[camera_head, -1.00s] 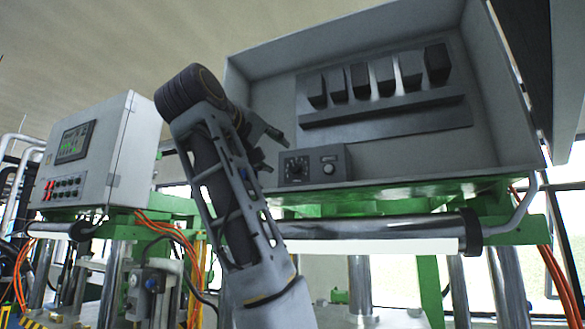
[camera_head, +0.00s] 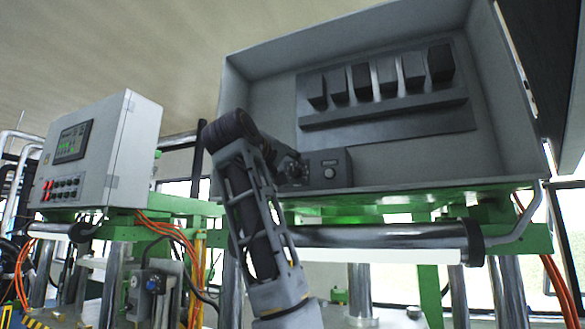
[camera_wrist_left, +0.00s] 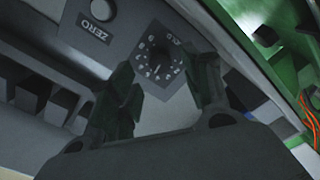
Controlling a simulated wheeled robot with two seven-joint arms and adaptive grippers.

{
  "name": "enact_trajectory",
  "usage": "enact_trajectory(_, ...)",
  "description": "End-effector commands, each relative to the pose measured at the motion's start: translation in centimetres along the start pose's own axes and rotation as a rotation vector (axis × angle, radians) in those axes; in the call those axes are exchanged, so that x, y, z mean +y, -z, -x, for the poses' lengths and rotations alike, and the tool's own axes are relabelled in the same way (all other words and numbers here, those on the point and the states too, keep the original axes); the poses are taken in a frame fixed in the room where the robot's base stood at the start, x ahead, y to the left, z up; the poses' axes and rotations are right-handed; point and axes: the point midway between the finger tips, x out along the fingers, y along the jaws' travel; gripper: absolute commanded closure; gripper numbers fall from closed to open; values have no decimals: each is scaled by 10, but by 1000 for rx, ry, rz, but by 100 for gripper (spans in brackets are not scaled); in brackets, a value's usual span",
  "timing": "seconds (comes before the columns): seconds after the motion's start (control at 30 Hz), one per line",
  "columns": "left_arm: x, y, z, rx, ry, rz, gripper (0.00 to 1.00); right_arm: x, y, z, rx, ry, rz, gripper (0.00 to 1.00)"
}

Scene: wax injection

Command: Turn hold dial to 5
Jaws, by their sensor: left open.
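The hold dial (camera_wrist_left: 160,63) is a round black dial with white markings on a dark plate. It shows in the left wrist view between the two fingers of my open left gripper (camera_wrist_left: 165,95). The fingertips are close to the dial's plate; I cannot tell whether they touch it. In the head view my left gripper (camera_head: 290,170) is at the dial end of the small grey control box (camera_head: 330,168), and my wrist and fingers hide most of the dial. The dial's exact setting is too small to read. My right gripper is not in view.
A round button labelled ZERO (camera_wrist_left: 103,10) sits beside the dial. Several dark blocks (camera_head: 388,76) stand on a ledge inside the grey cabinet (camera_head: 250,100) above. A control cabinet with a screen (camera_head: 72,142) stands at the left. A horizontal roller (camera_head: 380,235) runs below.

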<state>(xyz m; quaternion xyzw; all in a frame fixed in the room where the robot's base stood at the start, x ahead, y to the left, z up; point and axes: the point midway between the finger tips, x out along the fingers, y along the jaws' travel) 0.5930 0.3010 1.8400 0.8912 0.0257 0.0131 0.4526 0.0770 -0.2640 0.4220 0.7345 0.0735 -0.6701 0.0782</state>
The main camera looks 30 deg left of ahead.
Motion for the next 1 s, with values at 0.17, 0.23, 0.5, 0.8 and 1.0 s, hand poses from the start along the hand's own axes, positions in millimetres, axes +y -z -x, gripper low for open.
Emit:
enact_trajectory(0.17, 1, 0, -22, -3, 1, 1, 52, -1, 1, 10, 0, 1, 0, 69)
enact_trajectory(0.23, 1, 1, -28, -2, 0, 1, 52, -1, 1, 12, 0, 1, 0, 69)
enact_trajectory(0.5, 0, 0, -42, -1, 0, 0, 52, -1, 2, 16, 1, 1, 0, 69)
enact_trajectory(0.8, 0, 0, -43, -1, 0, 0, 52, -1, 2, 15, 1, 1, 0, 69)
enact_trajectory(1.0, 0, 0, -43, 0, 0, 0, 76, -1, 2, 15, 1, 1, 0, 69)
